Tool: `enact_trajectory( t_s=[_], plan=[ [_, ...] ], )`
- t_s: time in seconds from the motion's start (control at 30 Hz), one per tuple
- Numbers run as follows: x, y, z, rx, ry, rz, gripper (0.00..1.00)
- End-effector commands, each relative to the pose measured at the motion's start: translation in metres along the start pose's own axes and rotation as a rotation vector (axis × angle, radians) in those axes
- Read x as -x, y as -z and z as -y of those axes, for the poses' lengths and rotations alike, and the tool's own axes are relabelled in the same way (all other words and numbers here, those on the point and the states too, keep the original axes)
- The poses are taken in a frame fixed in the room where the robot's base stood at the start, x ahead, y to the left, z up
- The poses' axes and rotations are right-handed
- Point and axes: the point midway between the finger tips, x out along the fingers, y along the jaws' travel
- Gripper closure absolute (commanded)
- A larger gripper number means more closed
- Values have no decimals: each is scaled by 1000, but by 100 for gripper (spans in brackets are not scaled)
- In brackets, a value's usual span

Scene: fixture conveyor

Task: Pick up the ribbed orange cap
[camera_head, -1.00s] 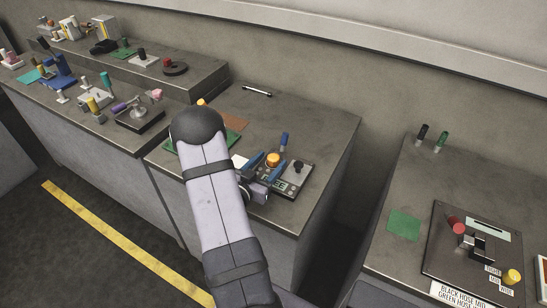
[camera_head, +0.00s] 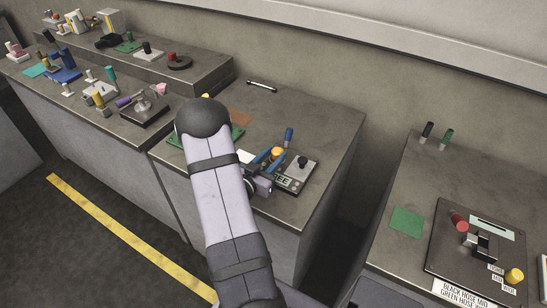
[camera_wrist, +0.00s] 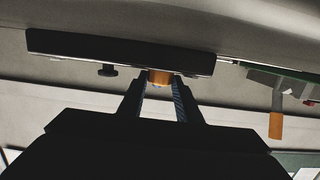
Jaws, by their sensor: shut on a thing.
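The orange cap (camera_head: 277,152) is held between the blue fingers of my gripper (camera_head: 270,158), over the small dark panel (camera_head: 300,166) on the middle bench. In the wrist view the cap (camera_wrist: 160,77) sits between the two fingertips (camera_wrist: 158,80), in front of the dark panel's edge (camera_wrist: 60,42). My gripper is shut on the cap. The cap's ribs are too small to make out. I cannot tell whether its lower end is clear of the panel.
A white-and-black bar (camera_head: 262,85) lies at the back. The bench's back right is clear.

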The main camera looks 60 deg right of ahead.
Motion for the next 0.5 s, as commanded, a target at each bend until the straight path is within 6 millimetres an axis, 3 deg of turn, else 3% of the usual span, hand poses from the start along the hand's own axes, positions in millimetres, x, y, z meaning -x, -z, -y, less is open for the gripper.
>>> enact_trajectory(
  t_s=[0.5],
  plan=[
    [8, 55, 0, -4, 0, -4, 94]
  ],
)
